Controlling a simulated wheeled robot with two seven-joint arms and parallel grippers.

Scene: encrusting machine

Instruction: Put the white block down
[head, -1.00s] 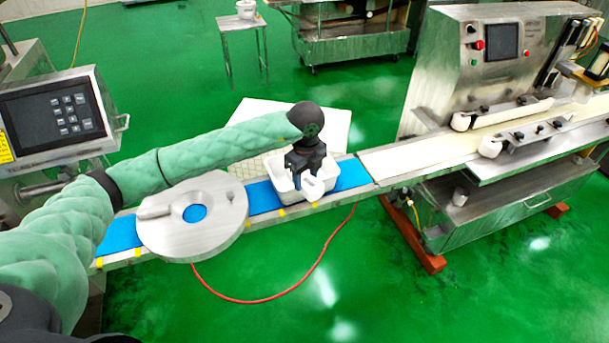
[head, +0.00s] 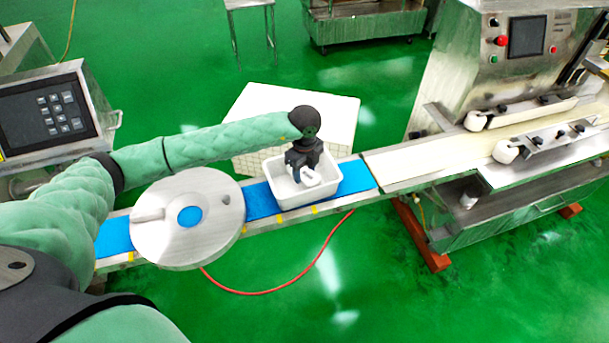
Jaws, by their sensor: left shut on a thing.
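My left gripper (head: 306,172) is shut on a small white block (head: 311,178). It points down over a white rectangular bin (head: 280,191), and the block shows inside the bin's outline. I cannot tell whether the block touches the bin's floor. The bin sits on the blue conveyor belt (head: 354,177). The gripper's fingers partly hide the block. My right gripper is not in view.
A round metal lid-like disc (head: 165,240) lies on the belt left of the bin. A white crate (head: 330,108) stands behind the belt. A steel machine (head: 475,80) is at the right, a control panel (head: 50,112) at the left. A red hose (head: 262,292) lies on the floor.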

